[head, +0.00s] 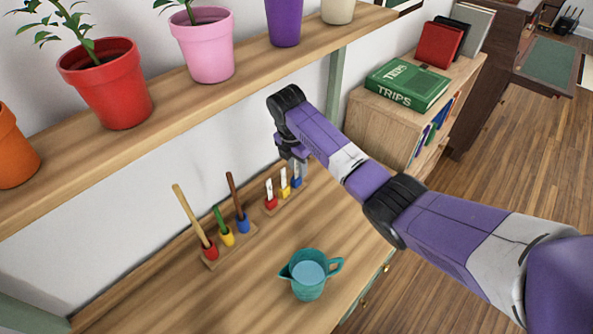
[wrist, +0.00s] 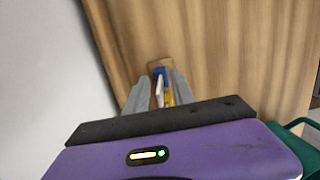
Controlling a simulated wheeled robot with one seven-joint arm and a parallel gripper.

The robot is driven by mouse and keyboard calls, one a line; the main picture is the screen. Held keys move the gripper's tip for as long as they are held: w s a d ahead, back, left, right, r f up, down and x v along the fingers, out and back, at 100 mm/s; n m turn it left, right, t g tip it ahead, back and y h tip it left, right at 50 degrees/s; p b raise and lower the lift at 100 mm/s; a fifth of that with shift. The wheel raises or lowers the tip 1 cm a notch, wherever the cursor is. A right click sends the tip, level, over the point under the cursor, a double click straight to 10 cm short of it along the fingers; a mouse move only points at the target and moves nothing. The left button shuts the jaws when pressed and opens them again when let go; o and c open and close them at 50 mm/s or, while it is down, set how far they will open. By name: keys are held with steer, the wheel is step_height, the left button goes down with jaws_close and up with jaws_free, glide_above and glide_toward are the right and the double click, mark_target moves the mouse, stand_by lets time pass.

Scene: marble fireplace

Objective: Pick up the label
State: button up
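Several white labels stand upright in red, yellow and blue holders on a small wooden rack (head: 283,201). One label (head: 269,188) is in the red holder (head: 271,203), and another (head: 284,174) is in the yellow holder (head: 285,191). My gripper (head: 298,167) points down at the right end of the rack, over the blue holder (head: 296,182), partly hiding the label there. In the wrist view, my gripper's two grey fingers (wrist: 158,92) are apart, with a white label (wrist: 159,88) showing between them. Contact with it cannot be told.
A second rack (head: 229,247) with tools in coloured cups stands to the left. A teal jug (head: 309,274) stands in front. A wooden shelf (head: 170,119) with potted plants hangs above. A green book (head: 407,84) lies on the cabinet at right.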

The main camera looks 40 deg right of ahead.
steer(key=shift+f, duration=0.3)
jaws_close()
steer(key=shift+r, duration=0.1)
